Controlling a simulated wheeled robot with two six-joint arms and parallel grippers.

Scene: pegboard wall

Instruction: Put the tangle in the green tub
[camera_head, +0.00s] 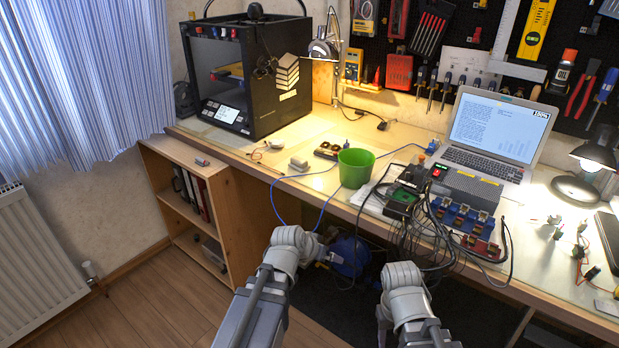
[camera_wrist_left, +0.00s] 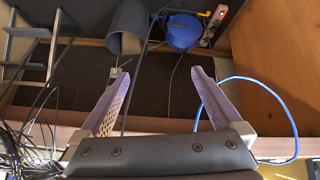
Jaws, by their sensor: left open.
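The green tub (camera_head: 356,167) stands upright on the workbench near its front edge; no contents show. A dark mass of tangled cables (camera_head: 430,237) hangs over the front edge, right of the tub. My left gripper (camera_head: 336,257) is below and in front of the bench edge, apart from the tub. In the left wrist view my left gripper (camera_wrist_left: 160,82) is open with nothing between its fingers. My right arm shows lower right, its gripper out of view.
A black 3D printer (camera_head: 245,75) stands at the back left and a laptop (camera_head: 495,130) at the back right. Circuit boards (camera_head: 462,222) crowd the front edge right of the tub. A blue cable (camera_head: 300,174) runs past the tub. A low shelf (camera_head: 200,200) stands left.

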